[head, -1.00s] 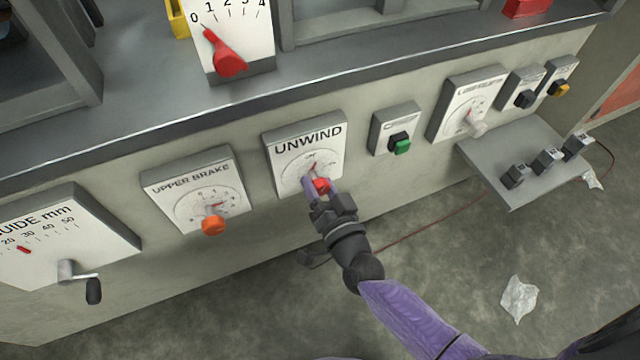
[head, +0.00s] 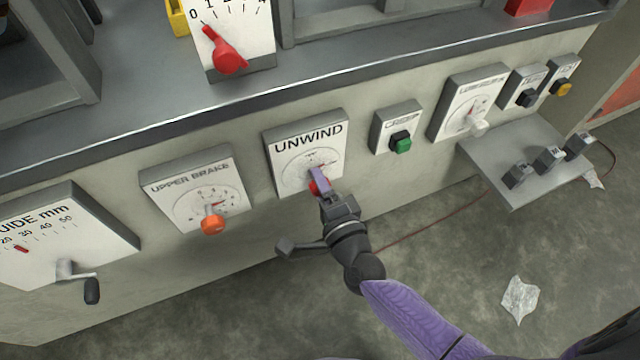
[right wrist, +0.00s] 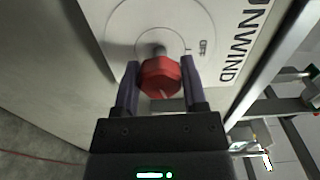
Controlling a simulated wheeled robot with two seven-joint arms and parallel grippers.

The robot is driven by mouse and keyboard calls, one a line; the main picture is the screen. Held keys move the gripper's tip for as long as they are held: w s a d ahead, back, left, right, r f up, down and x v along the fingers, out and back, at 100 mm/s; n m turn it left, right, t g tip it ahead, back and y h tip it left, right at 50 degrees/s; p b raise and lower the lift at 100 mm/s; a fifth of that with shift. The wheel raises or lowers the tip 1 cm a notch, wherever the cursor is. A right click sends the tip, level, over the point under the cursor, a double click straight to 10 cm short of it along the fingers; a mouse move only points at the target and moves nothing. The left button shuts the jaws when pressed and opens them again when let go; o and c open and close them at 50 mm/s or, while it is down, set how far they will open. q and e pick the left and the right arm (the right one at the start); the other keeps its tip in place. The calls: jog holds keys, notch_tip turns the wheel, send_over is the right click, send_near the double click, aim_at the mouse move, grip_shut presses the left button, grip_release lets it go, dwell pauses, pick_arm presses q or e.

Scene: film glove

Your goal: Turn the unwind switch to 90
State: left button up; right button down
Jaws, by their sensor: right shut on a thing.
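The unwind switch is a white panel (head: 279,148) marked UNWIND, with a round dial and a red knob (head: 314,187). In the right wrist view the red knob (right wrist: 160,77) sits between the two purple fingers. My right gripper (head: 318,180) is shut on the knob, and its fingers cover part of it in the head view. In the right wrist view my right gripper (right wrist: 159,85) has one finger on each side of the knob, and "OFF" is readable on the dial. The pointer's exact reading cannot be told. My left gripper is not in view.
The upper brake panel (head: 171,180) with an orange knob is left of the unwind panel. A box with a green switch (head: 401,142) is to its right. A grey shelf (head: 490,160) juts out farther right. The floor below is mostly clear.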

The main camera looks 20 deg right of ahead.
jog(key=shift+f+m, duration=0.1)
jog(key=shift+m, duration=0.5)
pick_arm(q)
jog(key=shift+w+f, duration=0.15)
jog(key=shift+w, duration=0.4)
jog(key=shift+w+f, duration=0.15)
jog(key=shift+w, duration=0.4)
pick_arm(e)
jog(key=shift+m, duration=0.9)
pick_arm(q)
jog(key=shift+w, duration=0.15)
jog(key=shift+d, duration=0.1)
pick_arm(e)
jog(key=shift+c, duration=0.7)
grip_release()
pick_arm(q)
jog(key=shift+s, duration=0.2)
